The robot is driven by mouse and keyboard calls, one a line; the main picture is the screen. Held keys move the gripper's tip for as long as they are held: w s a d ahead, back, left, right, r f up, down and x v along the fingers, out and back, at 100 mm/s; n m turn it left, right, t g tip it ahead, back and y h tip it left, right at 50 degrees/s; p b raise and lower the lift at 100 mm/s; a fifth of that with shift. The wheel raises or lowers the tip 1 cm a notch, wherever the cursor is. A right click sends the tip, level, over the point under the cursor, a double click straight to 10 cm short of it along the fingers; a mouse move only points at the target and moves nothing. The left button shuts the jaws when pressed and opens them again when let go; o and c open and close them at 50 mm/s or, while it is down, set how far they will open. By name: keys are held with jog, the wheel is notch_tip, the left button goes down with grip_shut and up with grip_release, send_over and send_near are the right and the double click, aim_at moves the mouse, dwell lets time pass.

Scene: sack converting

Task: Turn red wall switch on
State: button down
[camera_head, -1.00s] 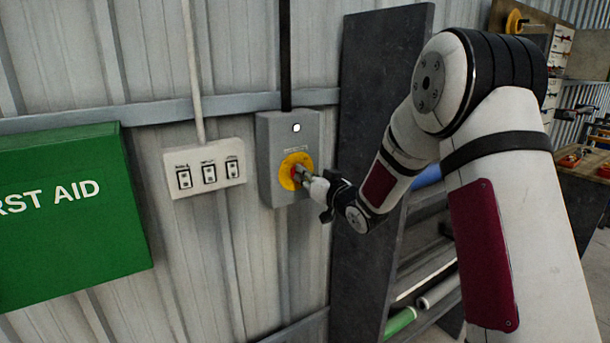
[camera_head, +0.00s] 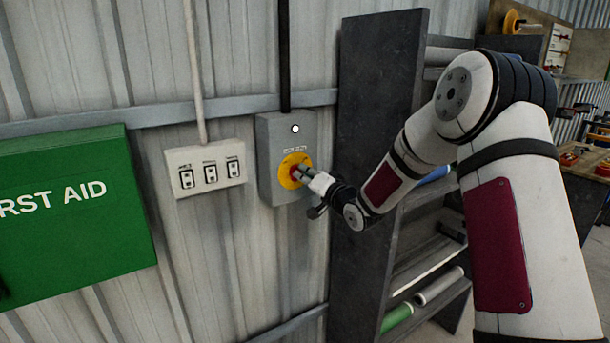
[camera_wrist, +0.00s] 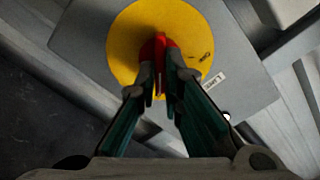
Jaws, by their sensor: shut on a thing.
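The red wall switch (camera_wrist: 158,45) is a red rotary handle on a round yellow plate (camera_head: 288,164). The plate sits on a grey box (camera_head: 270,185) fixed to the corrugated wall. A small white lamp or dot shows near the top of the box. My gripper (camera_head: 302,175) reaches in from the right; in the wrist view my gripper (camera_wrist: 163,88) has its two fingertips closed around the red handle. The fingers hide part of the handle, and in the head view most of it is covered.
A white panel with three small switches (camera_head: 206,168) is left of the grey box. A green first aid box (camera_head: 75,215) hangs further left. A dark shelf rack (camera_head: 370,150) with rolls stands close on the right, behind my arm.

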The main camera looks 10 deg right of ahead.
dwell(0.4)
jog(key=c, duration=1.7)
grip_release()
jog(key=v, duration=1.2)
